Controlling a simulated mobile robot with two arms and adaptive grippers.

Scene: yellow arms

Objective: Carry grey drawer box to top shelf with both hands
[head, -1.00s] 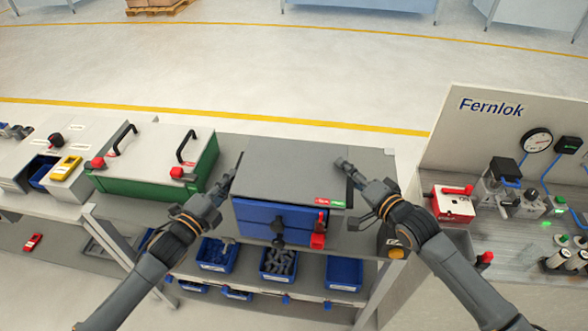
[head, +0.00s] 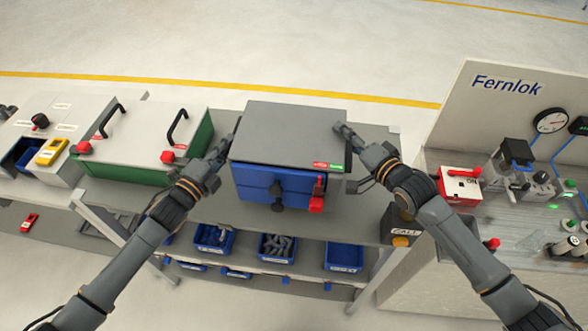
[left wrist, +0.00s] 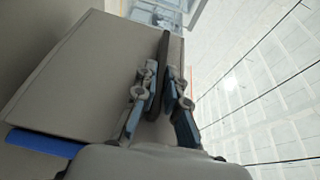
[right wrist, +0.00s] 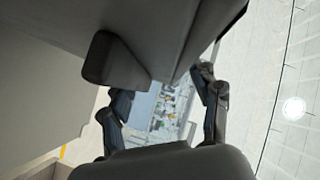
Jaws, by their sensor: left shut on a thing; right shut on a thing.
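The grey drawer box (head: 288,132) has a grey top, blue drawer fronts with dark knobs, and a red latch at its front right. It appears raised over the workbench, roughly level. My left gripper (head: 228,142) is shut on its left side and my right gripper (head: 345,135) on its right side. The left wrist view shows the box wall (left wrist: 75,75) beside my left fingers (left wrist: 158,95), which close around a dark upright part. The right wrist view shows the box (right wrist: 150,25) above my right fingers (right wrist: 160,90); the exact contact there is unclear.
The workbench top (head: 250,222) is bare in front of the box. A lower shelf holds blue bins (head: 213,238). A green case (head: 150,150) with black handles stands close to the left. At right are a red-and-white switch box (head: 460,184) and a Fernlok panel (head: 480,120).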

